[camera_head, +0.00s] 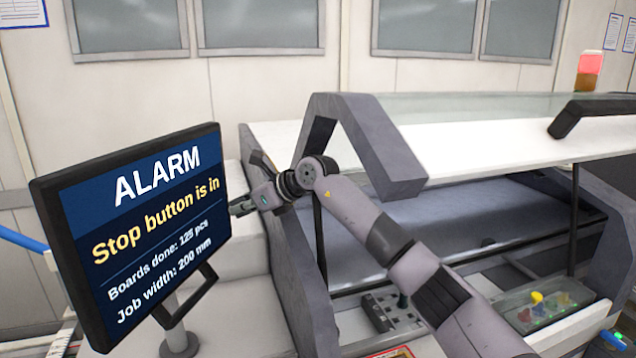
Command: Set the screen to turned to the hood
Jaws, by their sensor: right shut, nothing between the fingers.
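The screen (150,226) stands at the left on a grey post (178,325). It reads "ALARM, Stop button is in". Its face is angled toward the right of the picture, and a dark loop handle (190,297) sticks out below its lower right edge. My right gripper (238,207) is shut and empty just beside the screen's right edge; I cannot tell whether it touches. The machine's hood (460,150), white and glass with a grey frame, is right of the screen. My left gripper is not in view.
My right arm crosses in front of the machine's opening. A red beacon (589,72) stands at the back right. A tray with coloured buttons (537,298) is at the lower right. A dark handle bar (590,113) sits on the hood.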

